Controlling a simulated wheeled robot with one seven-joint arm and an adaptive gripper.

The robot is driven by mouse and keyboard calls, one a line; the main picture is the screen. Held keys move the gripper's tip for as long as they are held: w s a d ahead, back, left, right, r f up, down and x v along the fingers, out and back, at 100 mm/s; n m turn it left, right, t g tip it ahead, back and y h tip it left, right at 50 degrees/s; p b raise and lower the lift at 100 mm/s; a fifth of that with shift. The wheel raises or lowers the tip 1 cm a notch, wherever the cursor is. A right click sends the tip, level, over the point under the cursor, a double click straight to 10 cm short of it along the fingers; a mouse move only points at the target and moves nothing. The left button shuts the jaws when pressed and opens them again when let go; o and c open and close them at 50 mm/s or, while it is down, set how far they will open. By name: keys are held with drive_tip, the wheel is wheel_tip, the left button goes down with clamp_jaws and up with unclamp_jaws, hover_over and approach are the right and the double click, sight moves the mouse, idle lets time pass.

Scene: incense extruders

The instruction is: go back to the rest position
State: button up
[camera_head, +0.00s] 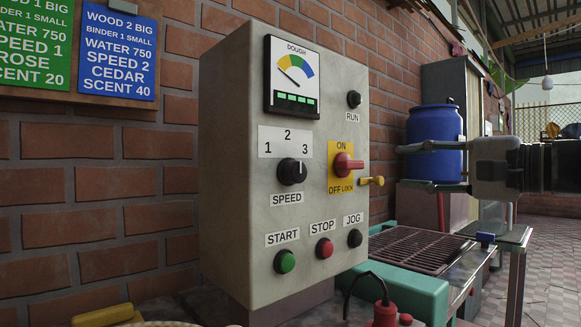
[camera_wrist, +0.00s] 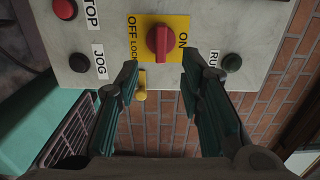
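My gripper (camera_head: 403,166) is open and empty in the head view, to the right of the grey control box (camera_head: 225,160). Its fingers point left toward the box's front. The wrist view shows the two dark green fingers (camera_wrist: 160,72) spread apart, with the red rotary switch (camera_wrist: 158,42) beyond the gap between them. In the head view the red switch (camera_head: 346,165) sits on a yellow ON / OFF LOCK plate, its handle roughly sideways. A small yellow piece (camera_head: 372,181) sticks out beside the plate. The fingers appear clear of the switch.
A blue drum (camera_head: 434,122) stands behind my gripper. A teal-framed grate (camera_head: 415,248) lies below on the right. The box carries a dial (camera_head: 292,76), a speed knob (camera_head: 291,171) and push buttons. A brick wall (camera_head: 100,190) with two recipe signs is behind.

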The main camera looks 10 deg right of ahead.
drive_tip(key=shift+a, duration=0.1)
drive_tip(key=s+a+f+n+g+h, duration=0.1)
drive_tip(key=s+a+f+n+g, duration=0.5)
drive_tip(key=s+a+f+g, duration=0.7)
drive_tip(key=s+d+f+n+g+h, duration=0.1)
drive_tip(key=s+d+f+n+h, duration=0.2)
drive_tip(key=s+f, duration=0.6)
drive_tip(key=s+d+f+n+h, duration=0.1)
drive_tip(key=s+d+f+h, duration=0.2)
drive_tip(key=s+f+h, duration=0.45)
wheel_tip(320, 180, up, 32)
drive_tip(key=s+d+t+p, duration=0.1)
drive_tip(key=s+t+p, duration=0.1)
drive_tip(key=p, duration=3)
drive_tip(key=shift+n+t+y, duration=0.3)
drive_tip(key=shift+t+y, duration=0.15)
drive_tip(key=shift+t, duration=0.35)
drive_tip(key=shift+d, duration=0.1)
